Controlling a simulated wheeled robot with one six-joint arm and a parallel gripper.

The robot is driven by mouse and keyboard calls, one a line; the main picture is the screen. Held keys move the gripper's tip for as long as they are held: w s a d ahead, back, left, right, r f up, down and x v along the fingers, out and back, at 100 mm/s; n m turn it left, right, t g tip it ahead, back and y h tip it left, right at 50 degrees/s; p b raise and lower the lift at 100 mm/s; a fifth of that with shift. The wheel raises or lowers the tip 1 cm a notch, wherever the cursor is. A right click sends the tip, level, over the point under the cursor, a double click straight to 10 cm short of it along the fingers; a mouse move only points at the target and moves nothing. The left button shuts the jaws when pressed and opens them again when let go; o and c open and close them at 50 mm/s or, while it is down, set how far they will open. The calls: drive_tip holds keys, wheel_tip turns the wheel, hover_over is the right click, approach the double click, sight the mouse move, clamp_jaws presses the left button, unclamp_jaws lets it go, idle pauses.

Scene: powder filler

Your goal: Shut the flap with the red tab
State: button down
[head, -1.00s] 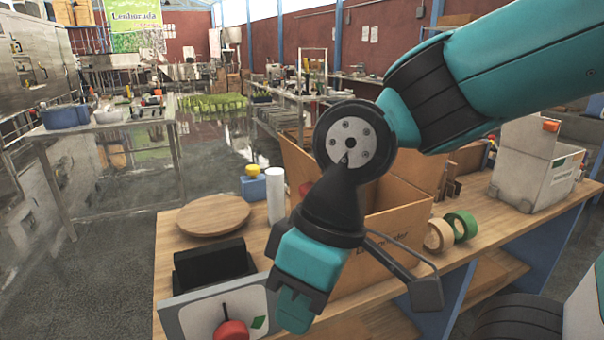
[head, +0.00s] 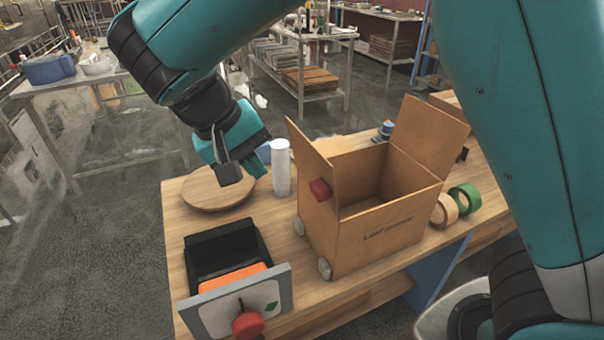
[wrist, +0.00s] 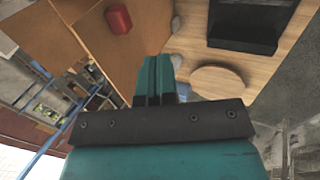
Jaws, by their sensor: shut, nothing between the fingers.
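An open cardboard box (head: 375,245) stands on the wooden bench. Its left flap (head: 312,160) stands up and bears the red tab (head: 320,190). The opposite flap (head: 430,130) is also raised, leaning outward. My gripper (head: 257,167) is to the left of the raised left flap, apart from it, above the bench near the white cylinder. In the wrist view the shut teal fingers (wrist: 153,65) are empty, and the red tab (wrist: 118,19) shows beyond them to the upper left. The fingertips are partly hidden in the head view.
A round wooden board (head: 218,190) lies below my gripper, with a white cylinder (head: 281,168) beside it. An open drawer-like black unit (head: 222,248) with a red knob (head: 248,324) is at front left. Tape rolls (head: 463,199) lie right of the box.

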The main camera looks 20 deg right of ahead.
drive_tip(key=d+f+p, duration=0.3)
drive_tip(key=d+f, duration=0.5)
drive_tip(key=shift+d, duration=0.15)
idle(0.5)
